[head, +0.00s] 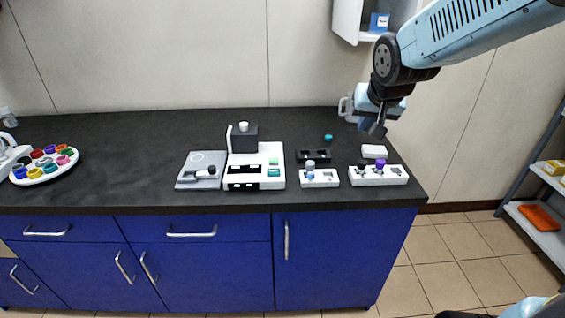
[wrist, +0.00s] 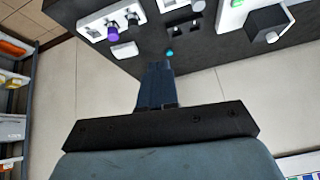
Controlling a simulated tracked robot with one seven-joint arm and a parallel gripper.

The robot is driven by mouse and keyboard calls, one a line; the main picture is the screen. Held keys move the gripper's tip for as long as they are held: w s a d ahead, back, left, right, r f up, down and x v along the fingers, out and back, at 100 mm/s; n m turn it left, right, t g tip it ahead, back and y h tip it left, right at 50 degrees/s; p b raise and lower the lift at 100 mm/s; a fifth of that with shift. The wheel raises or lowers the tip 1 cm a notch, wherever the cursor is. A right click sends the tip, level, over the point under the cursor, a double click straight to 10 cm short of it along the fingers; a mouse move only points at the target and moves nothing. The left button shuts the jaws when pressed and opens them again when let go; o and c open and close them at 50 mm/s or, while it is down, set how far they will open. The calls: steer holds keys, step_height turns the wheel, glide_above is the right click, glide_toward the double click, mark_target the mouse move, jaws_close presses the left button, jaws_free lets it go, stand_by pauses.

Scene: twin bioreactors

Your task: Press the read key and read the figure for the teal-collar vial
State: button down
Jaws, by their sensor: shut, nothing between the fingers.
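The white reader (head: 254,150) stands on the dark bench, with a dark block and a white knob on top. A green key (head: 273,161) and a teal patch (head: 273,172) show at its right, and dark windows on its front show no legible figure. A small teal round thing (head: 328,137) is on the bench behind a dark rack; it also shows in the wrist view (wrist: 169,52). I cannot tell whether it is the teal-collar vial. My gripper (head: 376,130) is shut and empty, above the bench's back right, right of the reader. Its fingers show in the wrist view (wrist: 157,85).
A white rack (head: 392,178) holds a purple-topped vial (head: 380,164) and a dark one. A smaller white rack (head: 322,180) holds a grey-blue vial (head: 310,170). A dark rack (head: 314,156) and a grey plate (head: 198,178) flank the reader.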

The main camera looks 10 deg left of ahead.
steer(key=w+a+f+y, duration=0.1)
steer(key=w+a+f, duration=0.2)
steer(key=a, duration=0.3)
steer(key=w+a+f+y, duration=0.2)
steer(key=a+f, duration=0.1)
steer(key=a, duration=0.3)
steer(key=y, duration=0.2)
glide_above(276, 172)
step_height(276, 172, down, 4)
steer(key=shift+w+r+g, duration=0.1)
steer(key=shift+r+g, duration=0.1)
steer(key=shift+g, duration=0.2)
steer(key=shift+f, duration=4.4)
steer(key=shift+f, duration=0.2)
steer(key=shift+f, duration=0.15)
